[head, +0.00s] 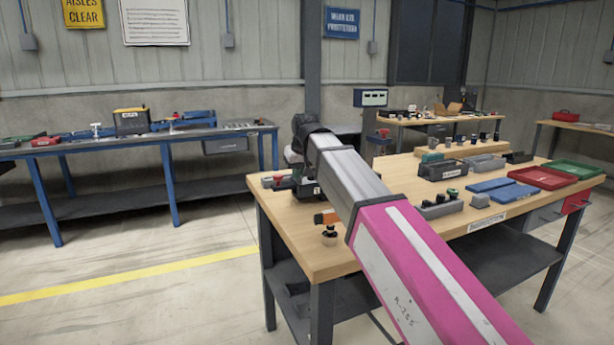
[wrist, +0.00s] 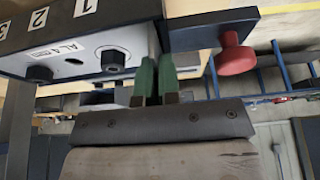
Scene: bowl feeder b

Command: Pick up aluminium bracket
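In the wrist view, a pale metal plate (wrist: 125,43), probably the aluminium bracket, lies against a dark fixture (wrist: 35,58) marked with numbers. In the head view, my arm hides the gripper, and the dark fixture (head: 311,188) shows partly at the wooden bench's left end.
A red knob (wrist: 236,54) on a dark bar is right of the fingers in the wrist view. An orange-and-black item (head: 326,219) stands near the bench's (head: 290,232) front edge.

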